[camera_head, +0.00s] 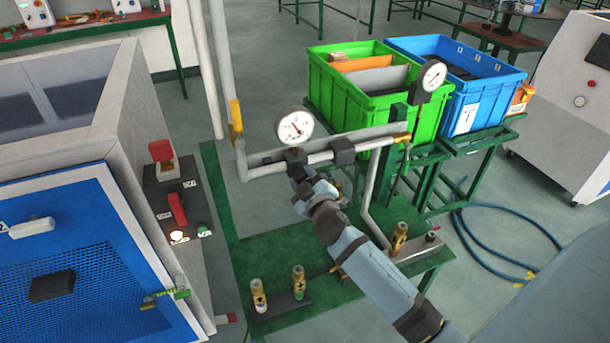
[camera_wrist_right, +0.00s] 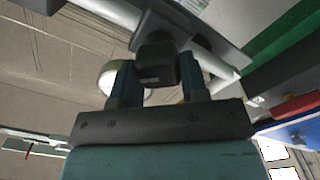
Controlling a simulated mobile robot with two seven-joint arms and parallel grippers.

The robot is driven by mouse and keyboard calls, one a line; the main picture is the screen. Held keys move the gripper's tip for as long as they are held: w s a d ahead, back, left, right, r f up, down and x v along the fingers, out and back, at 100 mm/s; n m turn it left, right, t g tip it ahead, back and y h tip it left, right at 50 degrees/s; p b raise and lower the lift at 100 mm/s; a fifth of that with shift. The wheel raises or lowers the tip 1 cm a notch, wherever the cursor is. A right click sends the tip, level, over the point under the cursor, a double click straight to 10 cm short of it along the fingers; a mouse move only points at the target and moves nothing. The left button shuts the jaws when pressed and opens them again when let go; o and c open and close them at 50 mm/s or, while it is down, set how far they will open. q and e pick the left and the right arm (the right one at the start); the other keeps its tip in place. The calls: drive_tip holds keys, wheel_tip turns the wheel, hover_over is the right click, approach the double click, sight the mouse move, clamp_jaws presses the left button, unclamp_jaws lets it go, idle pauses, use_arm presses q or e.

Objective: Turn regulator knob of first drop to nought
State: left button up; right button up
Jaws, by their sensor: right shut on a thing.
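A round white pressure gauge (camera_head: 295,126) stands on the grey pipe (camera_head: 262,170) at the centre. Just below it, a black regulator (camera_head: 295,156) sits on the pipe. My right gripper (camera_head: 302,178) reaches up to it from the lower right and hides part of it. In the right wrist view, a black regulator knob (camera_wrist_right: 157,62) lies between the two fingers of my right gripper (camera_wrist_right: 158,82), which is shut on it. The gauge (camera_wrist_right: 108,78) shows partly behind the left finger. The knob's setting cannot be read. My left gripper is not in view.
A second gauge (camera_head: 433,75) stands to the right, before a green crate (camera_head: 345,100) and a blue crate (camera_head: 480,105). A blue-fronted cabinet (camera_head: 90,260) stands at left. Small valves (camera_head: 298,283) sit on the green bench (camera_head: 235,240). A blue hose (camera_head: 530,225) lies on the floor.

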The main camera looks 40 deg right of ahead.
drive_tip(key=n+p, duration=0.2)
drive_tip(key=n, duration=0.5)
drive_tip(key=shift+a+f+n+p, duration=0.15)
drive_tip(key=shift+n+p, duration=0.3)
drive_tip(key=shift+n, duration=0.85)
drive_tip(key=o, duration=0.9)
